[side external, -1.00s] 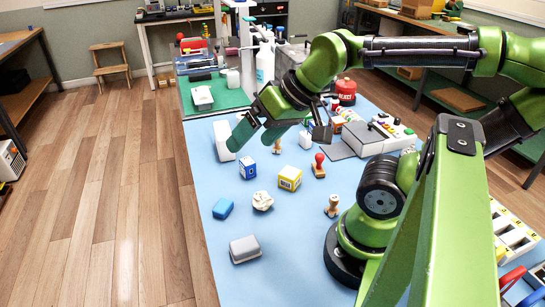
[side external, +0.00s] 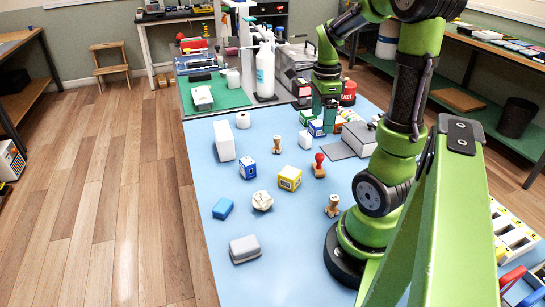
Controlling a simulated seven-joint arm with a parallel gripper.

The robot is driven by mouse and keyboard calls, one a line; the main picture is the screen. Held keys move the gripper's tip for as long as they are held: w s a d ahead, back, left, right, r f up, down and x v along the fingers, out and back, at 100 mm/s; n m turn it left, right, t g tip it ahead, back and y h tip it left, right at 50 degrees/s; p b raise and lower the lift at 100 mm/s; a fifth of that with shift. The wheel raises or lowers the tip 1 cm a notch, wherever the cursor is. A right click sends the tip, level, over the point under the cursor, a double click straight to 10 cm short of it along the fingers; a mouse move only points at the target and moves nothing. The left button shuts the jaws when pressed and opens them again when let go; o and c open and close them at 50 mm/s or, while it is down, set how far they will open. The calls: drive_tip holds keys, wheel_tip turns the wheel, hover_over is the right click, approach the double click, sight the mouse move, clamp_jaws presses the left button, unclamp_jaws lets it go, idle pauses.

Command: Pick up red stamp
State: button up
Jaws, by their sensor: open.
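A stamp with a red knob (side external: 319,160) and a wooden base stands upright on the blue table, right of the yellow-and-white box. My gripper (side external: 328,122) is farther back, near the small green and blue boxes, with its fingers pointing down. It is open, apart from the red stamp and behind it in the picture. The gap between the fingers is too small to see clearly.
A yellow box (side external: 289,178) is left of the red stamp, and a white block (side external: 305,140) is behind it. Wooden stamps stand at the back (side external: 277,147) and front (side external: 332,207). A grey plate (side external: 340,149) lies to the right.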

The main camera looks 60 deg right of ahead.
approach(319, 163)
drive_tip(key=f, duration=0.5)
drive_tip(key=shift+w+d+f, duration=0.3)
drive_tip(key=shift+w, duration=0.1)
drive_tip(key=shift+s+d+f, duration=0.1)
drive_tip(key=shift+s+f, duration=0.05)
drive_tip(key=shift+f, duration=1.2)
drive_tip(key=shift+s+d+f, duration=0.1)
drive_tip(key=shift+f, duration=1.25)
drive_tip(key=shift+c, duration=0.3)
